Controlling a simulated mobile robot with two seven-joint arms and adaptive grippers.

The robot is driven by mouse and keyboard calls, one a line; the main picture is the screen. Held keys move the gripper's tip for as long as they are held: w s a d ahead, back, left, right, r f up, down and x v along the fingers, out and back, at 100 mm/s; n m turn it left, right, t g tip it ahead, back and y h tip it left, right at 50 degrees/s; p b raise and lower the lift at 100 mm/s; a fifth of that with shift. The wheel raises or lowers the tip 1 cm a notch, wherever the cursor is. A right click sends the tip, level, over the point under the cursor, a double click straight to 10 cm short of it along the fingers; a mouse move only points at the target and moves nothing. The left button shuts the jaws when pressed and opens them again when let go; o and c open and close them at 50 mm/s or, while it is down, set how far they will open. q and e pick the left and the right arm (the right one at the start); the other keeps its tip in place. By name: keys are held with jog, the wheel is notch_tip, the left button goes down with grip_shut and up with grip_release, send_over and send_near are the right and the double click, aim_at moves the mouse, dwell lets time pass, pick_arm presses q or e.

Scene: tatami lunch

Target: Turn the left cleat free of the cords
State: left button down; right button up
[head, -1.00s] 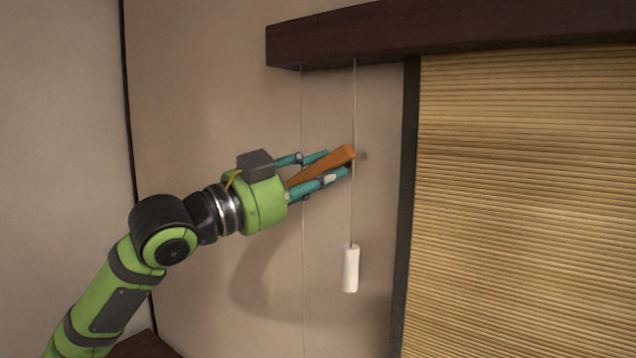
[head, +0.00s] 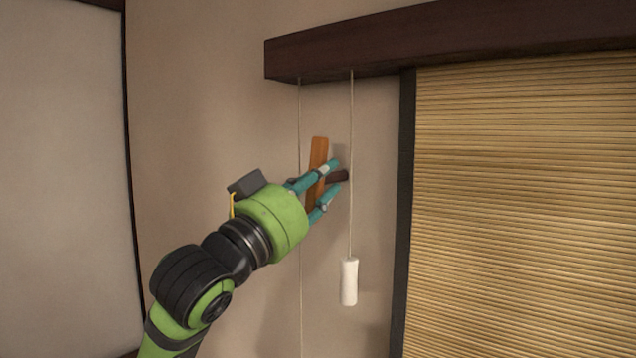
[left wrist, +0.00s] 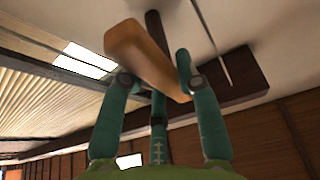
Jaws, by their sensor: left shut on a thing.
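The left cleat (head: 319,152) is an orange-brown wooden bar at the wall, standing nearly upright with a slight tilt. My left gripper (head: 334,178) is shut on it, its teal fingers crossing the bar's lower half. A dark peg (head: 338,176) shows beside the bar, between the fingers. In the left wrist view, the cleat (left wrist: 142,52) lies slanted between the fingers of my left gripper (left wrist: 155,68). One thin cord (head: 299,115) hangs left of the cleat and passes behind my gripper. Another cord (head: 351,130) hangs to its right, apart from the bar in the picture. My right gripper is out of view.
A white cord weight (head: 349,281) hangs below the gripper on the right cord. A dark wooden rail (head: 420,42) runs above. A bamboo blind (head: 525,200) with a dark edge post (head: 404,180) stands to the right. The wall left of the cords is bare.

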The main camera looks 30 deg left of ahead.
pick_arm(q)
jog(key=shift+r+n+y, duration=0.2)
jog(key=shift+n+y, duration=0.3)
jog(key=shift+n, duration=0.9)
jog(key=c, duration=1.1)
grip_release()
jog(key=shift+c, duration=0.2)
jog(key=shift+o, duration=1.3)
jog(key=shift+w+f, duration=0.1)
notch_tip(320, 180, up, 10)
jog(key=shift+r, duration=0.1)
